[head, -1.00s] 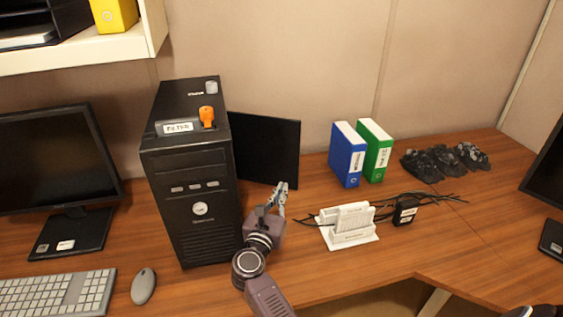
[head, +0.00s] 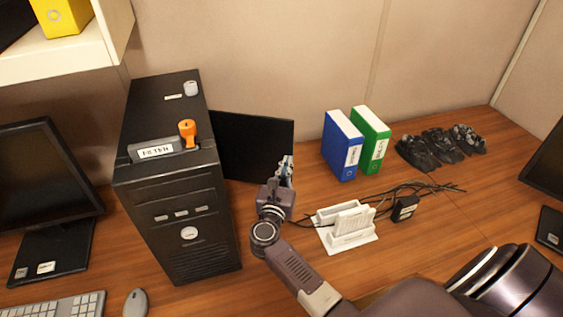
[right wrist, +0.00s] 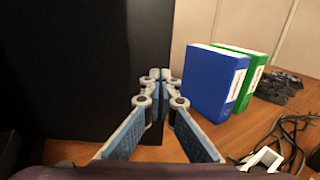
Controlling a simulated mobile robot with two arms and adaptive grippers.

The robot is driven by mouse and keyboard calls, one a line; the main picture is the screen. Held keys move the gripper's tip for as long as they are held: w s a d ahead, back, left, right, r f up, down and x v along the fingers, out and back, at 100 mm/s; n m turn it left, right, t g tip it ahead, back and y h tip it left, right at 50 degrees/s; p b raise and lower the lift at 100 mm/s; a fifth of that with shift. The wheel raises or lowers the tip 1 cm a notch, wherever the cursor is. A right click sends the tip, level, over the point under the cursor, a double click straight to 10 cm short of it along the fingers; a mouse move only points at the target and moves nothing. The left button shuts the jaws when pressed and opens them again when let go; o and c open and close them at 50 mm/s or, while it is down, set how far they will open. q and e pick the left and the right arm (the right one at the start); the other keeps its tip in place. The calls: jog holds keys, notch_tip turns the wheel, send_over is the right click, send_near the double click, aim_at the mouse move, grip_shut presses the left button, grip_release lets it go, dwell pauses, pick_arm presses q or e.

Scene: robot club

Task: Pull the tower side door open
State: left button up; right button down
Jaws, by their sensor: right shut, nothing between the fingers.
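The black computer tower (head: 185,195) stands upright on the desk, with an orange-topped item and a label on its top. Its side door (head: 250,150) is a flat black panel that stands out to the right from the tower's rear, swung well away from its side. In the right wrist view the door (right wrist: 85,70) fills the left half. My right gripper (head: 287,168) is at the door's free right edge; in the right wrist view its fingers (right wrist: 160,76) are shut and empty in front of that edge. I cannot tell whether they touch it. My left gripper is out of view.
A white stand (head: 345,228) with cables and a black adapter (head: 404,209) lies right of my right arm. Blue (head: 341,145) and green (head: 370,140) binders stand behind it. A monitor (head: 45,190) is left of the tower. Some desk between door and binders is clear.

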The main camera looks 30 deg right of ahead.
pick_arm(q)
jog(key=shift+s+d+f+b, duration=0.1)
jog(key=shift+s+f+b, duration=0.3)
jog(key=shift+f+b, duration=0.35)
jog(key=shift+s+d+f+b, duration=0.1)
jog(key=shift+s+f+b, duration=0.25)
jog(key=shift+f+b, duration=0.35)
pick_arm(e)
jog(key=w+d+n+t+y, duration=0.3)
jog(key=w+d, duration=0.5)
jog(key=w, duration=0.4)
jog(key=shift+d+n+t+y, duration=0.3)
jog(key=shift+n+y, duration=0.3)
jog(key=shift+y, duration=0.7)
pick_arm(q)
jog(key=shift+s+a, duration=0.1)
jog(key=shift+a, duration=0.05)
pick_arm(e)
jog(key=shift+s, duration=0.1)
